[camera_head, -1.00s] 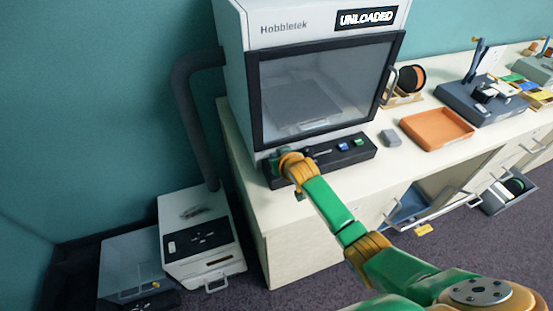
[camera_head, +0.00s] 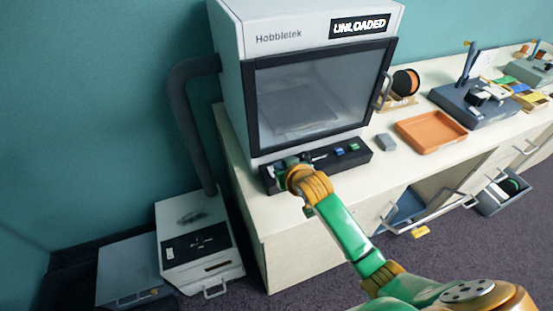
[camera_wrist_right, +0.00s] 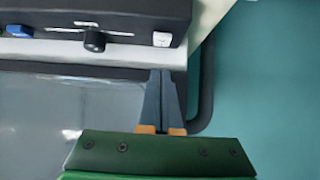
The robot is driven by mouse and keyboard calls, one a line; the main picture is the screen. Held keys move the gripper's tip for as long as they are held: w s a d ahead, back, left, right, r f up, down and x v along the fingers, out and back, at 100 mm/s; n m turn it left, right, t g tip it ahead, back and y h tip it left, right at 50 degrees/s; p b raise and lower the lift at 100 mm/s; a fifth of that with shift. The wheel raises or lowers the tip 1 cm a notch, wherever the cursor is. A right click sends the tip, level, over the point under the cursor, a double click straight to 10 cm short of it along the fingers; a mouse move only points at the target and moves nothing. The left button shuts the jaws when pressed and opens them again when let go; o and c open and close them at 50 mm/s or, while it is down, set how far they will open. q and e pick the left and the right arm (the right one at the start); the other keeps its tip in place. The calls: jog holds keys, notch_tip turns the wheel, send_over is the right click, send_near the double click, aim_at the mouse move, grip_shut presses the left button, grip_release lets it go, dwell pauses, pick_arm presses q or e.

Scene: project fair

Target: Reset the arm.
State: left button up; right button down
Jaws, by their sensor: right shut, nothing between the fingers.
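My right arm (camera_head: 340,222), green and orange, reaches up from the lower right in the head view. Its wrist is over the left part of the black control panel in front of the Hobbletek machine (camera_head: 300,60). The fingers are hidden behind the wrist in the head view. In the right wrist view my right gripper (camera_wrist_right: 166,85) is shut and empty, its two dark fingers together. The black control panel (camera_wrist_right: 60,20) with a knob (camera_wrist_right: 94,41) and a white button (camera_wrist_right: 162,39) lies beyond the fingertips, with a gap. My left gripper is not in view.
An orange tray (camera_head: 432,132), a grey block (camera_head: 386,142) and an orange spool (camera_head: 405,82) stand right of the machine on the cream counter (camera_head: 300,225). A white unit (camera_head: 195,230) stands on the floor at left.

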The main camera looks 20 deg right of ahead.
jog(key=s+f+g, duration=0.1)
jog(key=s+f, duration=0.1)
jog(key=s, duration=0.1)
jog(key=s+f+g, duration=0.1)
jog(key=s, duration=0.3)
jog(key=s+a+f+g, duration=0.1)
jog(key=s+f, duration=0.1)
jog(key=s, duration=0.1)
jog(key=shift+s+f+n, duration=0.35)
jog(key=shift+n, duration=0.05)
jog(key=s+f+g, duration=0.2)
jog(key=s+g, duration=0.2)
jog(key=s, duration=1.3)
notch_tip(320, 180, down, 18)
jog(key=r+n+g+b, duration=0.1)
jog(key=b, duration=0.2)
jog(key=s+d+f+g+b, duration=0.1)
jog(key=s+d+f+b, duration=0.1)
jog(key=s+f, duration=1.1)
notch_tip(320, 180, down, 2)
jog(key=shift+s+d+f+g, duration=0.1)
jog(key=shift+s+d+g, duration=0.2)
jog(key=shift+s+d, duration=0.1)
